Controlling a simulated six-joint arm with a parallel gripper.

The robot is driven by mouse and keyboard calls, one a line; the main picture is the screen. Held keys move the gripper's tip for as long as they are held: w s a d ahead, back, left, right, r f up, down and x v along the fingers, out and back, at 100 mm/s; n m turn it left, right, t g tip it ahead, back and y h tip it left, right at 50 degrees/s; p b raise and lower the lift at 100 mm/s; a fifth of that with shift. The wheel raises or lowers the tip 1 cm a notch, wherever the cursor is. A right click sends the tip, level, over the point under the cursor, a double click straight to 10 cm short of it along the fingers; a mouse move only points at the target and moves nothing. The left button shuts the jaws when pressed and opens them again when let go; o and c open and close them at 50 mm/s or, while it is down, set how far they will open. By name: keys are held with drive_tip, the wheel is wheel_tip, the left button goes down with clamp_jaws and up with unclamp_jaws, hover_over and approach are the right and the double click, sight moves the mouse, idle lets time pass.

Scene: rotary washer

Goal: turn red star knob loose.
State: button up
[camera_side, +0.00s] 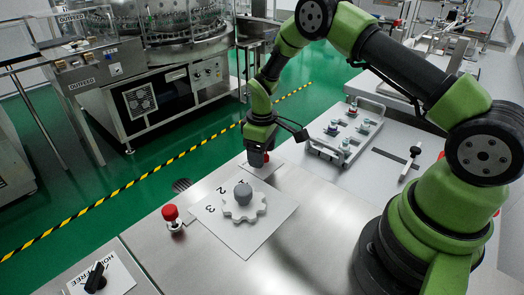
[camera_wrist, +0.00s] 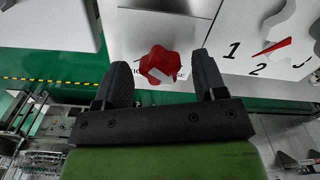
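The red star knob (camera_wrist: 161,64) shows in the wrist view, a lobed red knob with a pale mark across it. It lies between the two dark fingers of my gripper (camera_wrist: 160,68), with a gap showing on each side. My gripper is open around or just above the knob; I cannot tell its exact height. In the side view my gripper (camera_side: 256,157) points down at the far edge of the steel table, and only a small red part of the knob (camera_side: 266,157) shows beside it. The rest of the knob is hidden by the gripper.
A grey toothed wheel (camera_side: 243,209) with a round knob sits on a white plate numbered 1, 2, 3. A red mushroom button (camera_side: 171,214) stands left of it. A handled tray (camera_side: 345,130) with small parts is on the right. A black selector (camera_side: 96,278) is at front left.

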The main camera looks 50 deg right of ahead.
wheel_tip(320, 180, up, 10)
idle(0.6)
drive_tip(key=shift+r, duration=0.1)
drive_tip(key=s+a+r+m+t, duration=0.2)
drive_tip(key=s+r, duration=0.2)
drive_tip(key=r, duration=0.4)
drive_tip(key=s+a+r+m+t, duration=0.1)
drive_tip(key=s+a+r+m, duration=0.1)
drive_tip(key=s+r, duration=0.35)
drive_tip(key=s+a+r+m+t+y, duration=0.1)
drive_tip(key=s+a+r+t, duration=0.1)
drive_tip(key=s, duration=0.4)
drive_tip(key=s+a+r+m+t+y, duration=0.1)
drive_tip(key=s+a+r+m+t, duration=0.1)
drive_tip(key=s, duration=0.5)
drive_tip(key=shift+s+r+m, duration=0.25)
drive_tip(key=shift+r+m, duration=0.05)
drive_tip(key=shift+r, duration=0.5)
drive_tip(key=shift+d, duration=0.1)
